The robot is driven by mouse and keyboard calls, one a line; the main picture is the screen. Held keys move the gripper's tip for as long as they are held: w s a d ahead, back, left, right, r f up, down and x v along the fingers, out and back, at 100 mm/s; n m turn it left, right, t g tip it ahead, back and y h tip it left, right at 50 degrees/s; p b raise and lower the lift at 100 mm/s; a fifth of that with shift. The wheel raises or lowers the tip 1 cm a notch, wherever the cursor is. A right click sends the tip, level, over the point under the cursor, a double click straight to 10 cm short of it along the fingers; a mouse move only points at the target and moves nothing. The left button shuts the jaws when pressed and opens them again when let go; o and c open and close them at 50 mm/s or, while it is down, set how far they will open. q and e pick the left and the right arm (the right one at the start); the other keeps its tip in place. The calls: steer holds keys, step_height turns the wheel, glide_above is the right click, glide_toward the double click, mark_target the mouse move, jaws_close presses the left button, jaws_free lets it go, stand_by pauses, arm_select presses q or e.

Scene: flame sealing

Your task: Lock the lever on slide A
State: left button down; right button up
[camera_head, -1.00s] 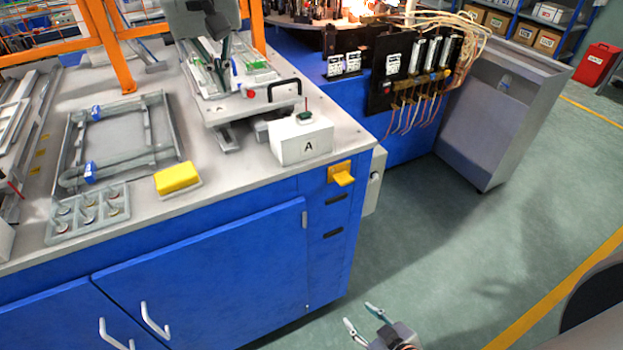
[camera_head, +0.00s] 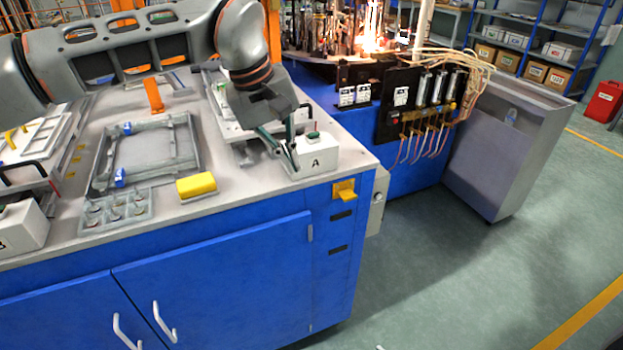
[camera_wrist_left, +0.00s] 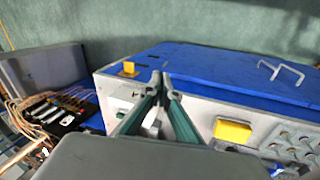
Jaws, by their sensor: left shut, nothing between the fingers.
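The white box marked A (camera_head: 322,158) stands at the table's right front corner, with a green part on top. Slide A (camera_head: 222,112) lies behind it, mostly covered by my left arm, so its black lever handle is hard to make out. My left gripper (camera_head: 287,160) points down at the left side of box A, close to it; contact cannot be told. In the left wrist view my left gripper (camera_wrist_left: 161,76) has its fingertips together, with nothing between them. Of my right gripper, only a pale speck at the bottom edge may show.
A yellow sponge-like block (camera_head: 197,186), a grey cup tray (camera_head: 115,210) and a grey frame (camera_head: 145,152) lie left of slide A. Box B (camera_head: 22,228) is at the far left. A yellow bracket (camera_head: 344,190) sticks out from the blue cabinet's front.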

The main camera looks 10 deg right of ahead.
arm_select(q)
steer(key=shift+n+g+h, duration=0.3)
steer(key=shift+g+h, duration=0.2)
steer(key=shift+h, duration=0.2)
steer(key=shift+s+d+f, duration=0.45)
steer(key=shift+s+d, duration=0.3)
steer(key=shift+s, duration=0.15)
steer(key=shift+s+d+f, duration=0.4)
steer(key=shift+s+d, duration=0.3)
steer(key=shift+s, duration=0.15)
